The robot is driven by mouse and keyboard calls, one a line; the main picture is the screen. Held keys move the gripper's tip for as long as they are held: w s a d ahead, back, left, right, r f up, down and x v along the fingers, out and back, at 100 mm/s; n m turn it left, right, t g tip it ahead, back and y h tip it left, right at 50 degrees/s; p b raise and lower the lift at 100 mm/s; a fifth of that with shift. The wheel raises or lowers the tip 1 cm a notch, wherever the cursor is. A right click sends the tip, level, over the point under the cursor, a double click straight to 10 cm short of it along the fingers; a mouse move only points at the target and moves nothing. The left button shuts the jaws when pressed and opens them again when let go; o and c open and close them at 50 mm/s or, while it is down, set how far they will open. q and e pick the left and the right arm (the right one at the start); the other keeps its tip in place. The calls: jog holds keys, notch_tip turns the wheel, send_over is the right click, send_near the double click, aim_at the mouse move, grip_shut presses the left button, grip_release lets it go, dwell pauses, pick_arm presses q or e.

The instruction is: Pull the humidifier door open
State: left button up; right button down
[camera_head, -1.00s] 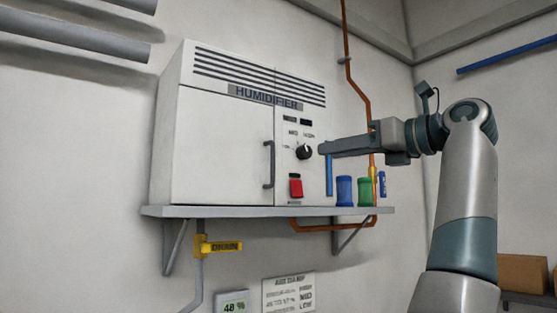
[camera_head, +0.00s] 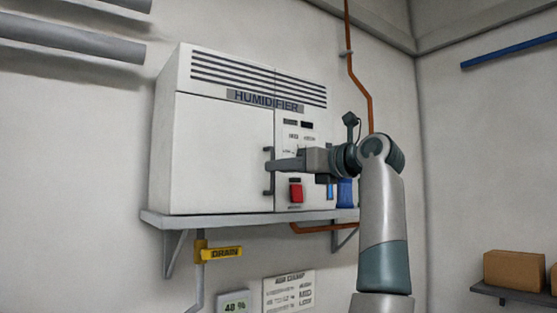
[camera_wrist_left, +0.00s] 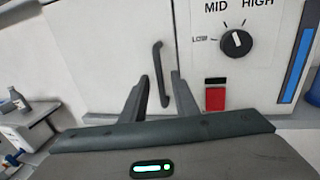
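The white humidifier (camera_head: 300,92) sits on a wall shelf. Its door (camera_head: 222,150) is the large plain front panel and looks shut. A dark vertical handle (camera_head: 267,184) is on the door's right edge. My left gripper (camera_head: 273,165) reaches the handle from the right and covers part of it. In the left wrist view the two fingers of the gripper (camera_wrist_left: 159,76) are apart, and the handle (camera_wrist_left: 157,56) shows between and beyond their tips. I cannot tell whether either finger touches it. My right gripper is out of view.
The control panel right of the door carries a knob (camera_wrist_left: 236,42) and a red switch (camera_head: 296,190). A blue container (camera_head: 345,193) stands on the shelf (camera_head: 190,217). A yellow drain valve (camera_head: 222,252) is below. Boxes (camera_head: 514,270) sit at lower right.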

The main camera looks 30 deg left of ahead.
pick_arm(q)
jog(key=shift+w+a, duration=0.2)
jog(key=shift+a, duration=0.65)
grip_shut()
